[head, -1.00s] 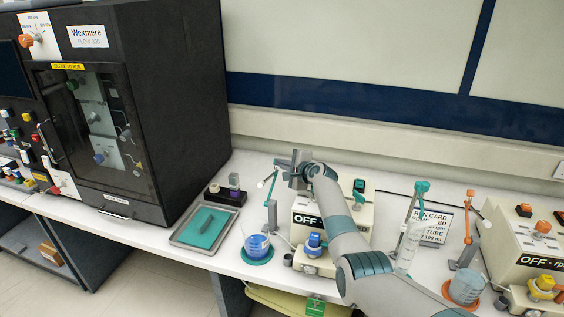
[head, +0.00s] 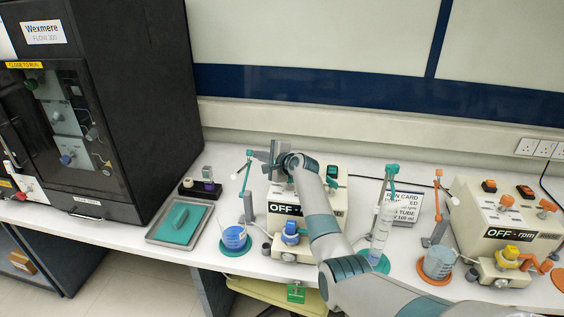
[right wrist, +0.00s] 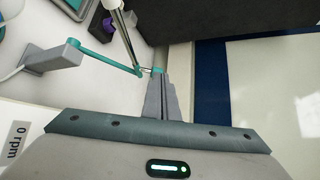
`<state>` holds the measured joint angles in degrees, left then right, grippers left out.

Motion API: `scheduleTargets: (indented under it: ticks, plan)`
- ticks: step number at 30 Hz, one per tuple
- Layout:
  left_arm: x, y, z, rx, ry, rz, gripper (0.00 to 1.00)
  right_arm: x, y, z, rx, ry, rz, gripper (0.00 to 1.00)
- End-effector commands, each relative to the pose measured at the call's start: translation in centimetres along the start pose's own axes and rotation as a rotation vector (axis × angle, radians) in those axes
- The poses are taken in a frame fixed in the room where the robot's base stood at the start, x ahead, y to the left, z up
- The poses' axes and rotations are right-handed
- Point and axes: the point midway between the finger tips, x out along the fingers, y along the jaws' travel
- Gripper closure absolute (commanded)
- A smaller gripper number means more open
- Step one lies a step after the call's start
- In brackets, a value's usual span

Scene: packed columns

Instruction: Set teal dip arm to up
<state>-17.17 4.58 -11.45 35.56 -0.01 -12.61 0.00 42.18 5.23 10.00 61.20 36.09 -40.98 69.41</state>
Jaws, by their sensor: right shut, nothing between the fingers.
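A teal dip arm (head: 246,180) stands on a grey post behind the beaker of blue liquid (head: 233,238). Its pale rod slants down to the left from the top joint, above the beaker. In the right wrist view the teal link (right wrist: 108,57) runs from the grey post to a joint with the metal rod. My right gripper (head: 258,156) is shut and empty, right beside the arm's top joint. In the right wrist view its fingertips (right wrist: 160,78) are at the small teal end of that joint; whether they touch is unclear. My left gripper is out of view.
A beige unit (head: 335,215) marked OFF stands right of the dip arm, partly hidden by my right arm. A second teal-topped stand (head: 390,180) and an orange arm (head: 438,195) are further right. A tray (head: 180,223) and black cabinet (head: 150,90) are left.

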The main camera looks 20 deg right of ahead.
Motion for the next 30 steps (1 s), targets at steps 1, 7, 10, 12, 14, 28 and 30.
scheduleTargets:
  ticks: [1, 7, 10, 12, 14, 28, 30]
  plan:
    - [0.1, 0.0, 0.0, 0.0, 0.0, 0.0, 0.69, -0.6, 0.1, 0.0, -0.001, 0.0, -0.001, 1.0]
    - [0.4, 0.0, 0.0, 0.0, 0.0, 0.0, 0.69, -3.0, 0.2, -0.1, -0.001, 0.001, -0.001, 1.0]
    - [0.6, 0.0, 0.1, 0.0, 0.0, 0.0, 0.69, -4.3, 0.2, -0.1, 0.0, 0.001, -0.002, 1.0]
    - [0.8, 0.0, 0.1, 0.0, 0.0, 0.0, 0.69, -5.3, 0.2, -0.1, -0.001, 0.002, -0.001, 1.0]
    - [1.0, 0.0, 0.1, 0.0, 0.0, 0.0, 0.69, -6.1, 0.2, -0.1, -0.001, 0.002, -0.001, 1.0]
    - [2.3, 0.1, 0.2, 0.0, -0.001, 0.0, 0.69, -12.4, 0.1, -0.1, 0.0, 0.001, -0.001, 1.0]
    - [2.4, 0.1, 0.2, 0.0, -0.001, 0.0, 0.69, -12.9, 0.2, 0.0, 0.0, 0.001, 0.0, 1.0]
